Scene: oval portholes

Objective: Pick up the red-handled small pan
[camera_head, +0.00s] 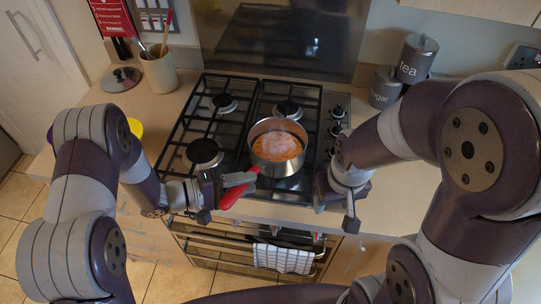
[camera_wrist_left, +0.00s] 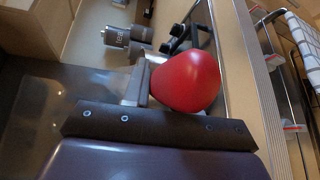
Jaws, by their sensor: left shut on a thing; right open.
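The small pan (camera_head: 275,172) is a steel pot with orange-pink food in it. It is at the front right of the hob, and it looks level. I cannot tell whether its base touches the grate. Its red handle (camera_head: 231,196) points to the lower left, past the hob's front edge. My left gripper (camera_head: 228,187) is shut on the red handle and hides part of it. In the left wrist view the rounded end of the red handle (camera_wrist_left: 186,80) shows beside the dark finger (camera_wrist_left: 150,125). My right gripper (camera_head: 340,201) is open and empty, right of the pan near the counter's front edge.
The black gas hob (camera_head: 178,150) has several burners. A utensil pot (camera_head: 159,73) and a lid (camera_head: 121,79) stand to its left. Tea (camera_head: 415,60) and sugar (camera_head: 385,88) canisters stand at right. A checked towel (camera_head: 283,258) hangs on the oven below.

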